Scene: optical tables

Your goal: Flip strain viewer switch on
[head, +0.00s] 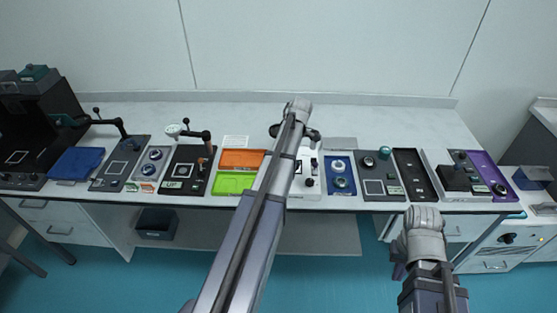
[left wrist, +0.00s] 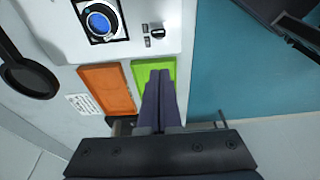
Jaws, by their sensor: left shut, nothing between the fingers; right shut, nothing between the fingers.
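The white instrument, likely the strain viewer, stands at the middle of the table, partly hidden by my left arm in the head view (head: 302,189). In the left wrist view the white instrument (left wrist: 75,45) has a round blue window (left wrist: 101,22). Small grey controls (left wrist: 147,36) and a black knob (left wrist: 158,32) sit beside it; I cannot tell the switch's position. My left gripper (left wrist: 160,75) is shut and empty; its tips overlap the green panel in the picture, apart from the controls. My right gripper (head: 398,268) is shut and empty, in front of the table's edge.
An orange panel (head: 241,159) and a green panel (head: 234,183) lie left of the white instrument. A blue panel with round parts (head: 331,168) is close on its right. Several other devices fill the row; the strip of table behind is mostly clear.

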